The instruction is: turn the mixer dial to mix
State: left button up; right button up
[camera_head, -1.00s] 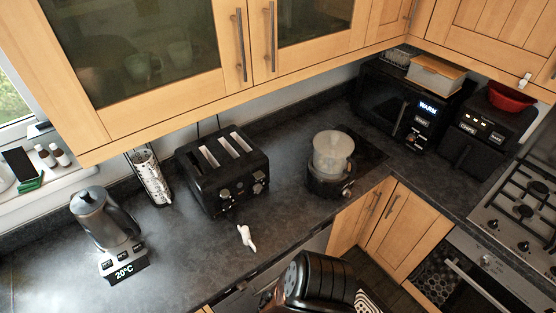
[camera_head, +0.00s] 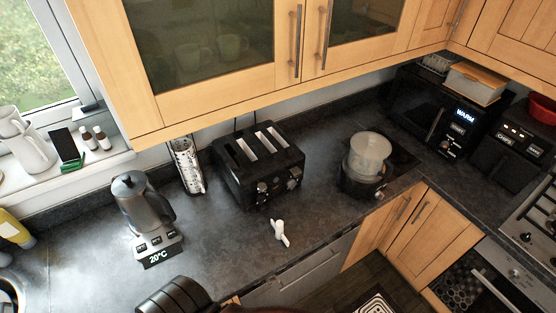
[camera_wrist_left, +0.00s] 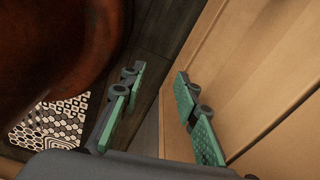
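The mixer (camera_head: 367,158) stands on the dark counter right of the toaster, with a translucent bowl on a black base. A small round dial (camera_head: 379,194) shows on the base's front; its setting is too small to read. My left gripper (camera_wrist_left: 160,78) shows only in the left wrist view. Its two green-padded fingers are apart with nothing between them. It is beside wooden cabinet fronts, with dark floor beyond, and the mixer is not in that view. My right gripper is not in view.
A black toaster (camera_head: 258,165), a white figurine (camera_head: 280,232) and a kettle (camera_head: 143,205) stand on the counter. A black microwave (camera_head: 437,108) is right of the mixer. Wooden wall cabinets (camera_head: 200,110) overhang the back. A dark rounded shape (camera_head: 178,297) is at the bottom edge.

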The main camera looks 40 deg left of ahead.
aim_at(380, 195)
jog(key=u, duration=0.85)
jog(key=k, duration=0.5)
jog(key=u, duration=0.6)
jog(key=k, duration=0.8)
jog(key=z, duration=0.45)
jog(key=i, duration=0.6)
jog(key=z, duration=0.55)
jog(key=i, duration=1.25)
jog(key=u, duration=0.7)
